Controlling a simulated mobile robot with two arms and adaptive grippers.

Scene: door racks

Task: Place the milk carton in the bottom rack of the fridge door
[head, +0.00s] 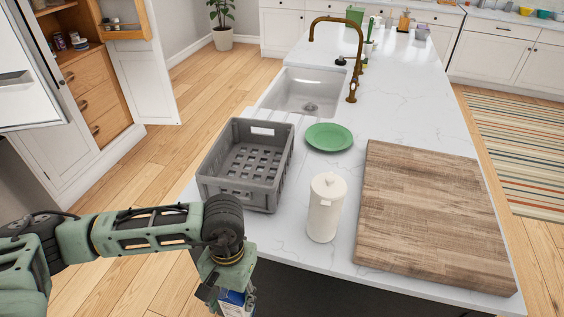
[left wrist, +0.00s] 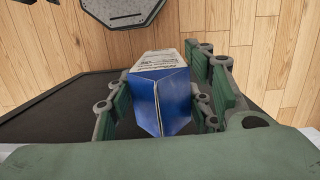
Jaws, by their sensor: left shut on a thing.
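The milk carton, blue and white with printed text, is held between the green fingers of my left gripper (left wrist: 160,112). The carton (left wrist: 166,78) shows its blue gabled end toward the left wrist camera. In the head view my left gripper (head: 229,286) hangs low at the bottom edge, in front of the counter, and only a small part of the carton (head: 235,303) shows. A white appliance panel with a dark lower edge (head: 28,75) stands at the left edge, perhaps the fridge. No door rack can be made out on it. My right gripper is out of view.
The white counter (head: 400,100) holds a grey crate (head: 247,195), a green plate (head: 329,137), a white lidded canister (head: 326,208) and a wooden board (head: 425,210). An open cabinet (head: 90,88) stands at the left. Wooden floor (head: 165,165) lies clear between it and the counter.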

